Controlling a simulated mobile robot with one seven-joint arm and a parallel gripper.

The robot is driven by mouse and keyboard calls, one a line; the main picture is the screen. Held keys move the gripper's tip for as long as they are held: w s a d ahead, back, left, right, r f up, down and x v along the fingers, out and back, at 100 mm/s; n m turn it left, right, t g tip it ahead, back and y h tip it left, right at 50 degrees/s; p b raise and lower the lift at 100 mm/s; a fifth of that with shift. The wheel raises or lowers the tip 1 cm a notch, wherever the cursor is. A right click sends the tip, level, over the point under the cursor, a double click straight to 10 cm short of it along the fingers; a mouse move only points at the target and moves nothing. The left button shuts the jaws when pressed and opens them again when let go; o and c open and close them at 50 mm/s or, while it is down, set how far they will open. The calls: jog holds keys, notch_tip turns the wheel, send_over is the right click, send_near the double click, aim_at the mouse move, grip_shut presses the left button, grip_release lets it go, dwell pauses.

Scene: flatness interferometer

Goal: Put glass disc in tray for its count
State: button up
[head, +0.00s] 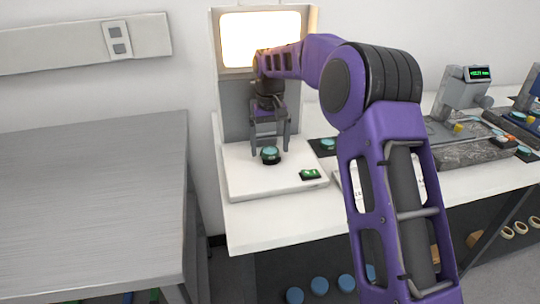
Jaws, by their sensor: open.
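A teal glass disc (270,150) sits on a small black round stand on the white base of the interferometer (240,180), below its bright screen (262,40). My gripper (270,146) points down over the disc, its two fingers apart on either side of it. I cannot tell whether they touch it. Another teal disc (328,143) lies on a dark mat to the right. A white panel with dark marks (357,190) shows partly behind my arm; I cannot tell whether it is a tray.
Gauges on dark stone plates (465,153) stand on the white bench at right. A bare grey table (90,200) is at left. Blue round items (320,286) sit under the bench. My arm hides the middle of the bench.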

aim_at(270, 150)
jog(key=shift+f, duration=0.1)
grip_shut()
notch_tip(270, 150, up, 10)
jog(key=p, duration=0.2)
jog(key=s+d+f+m, duration=0.1)
jog(key=s+d+m, duration=0.25)
jog(key=d, duration=0.75)
jog(key=s+d+f+m, duration=0.2)
jog(key=d+m, duration=0.3)
jog(key=d, duration=0.6)
jog(key=shift+m, duration=0.25)
jog(key=f, duration=0.4)
jog(key=shift+s+d+f, duration=0.3)
jog(key=shift+f+b, duration=0.6)
jog(key=shift+f, duration=2.15)
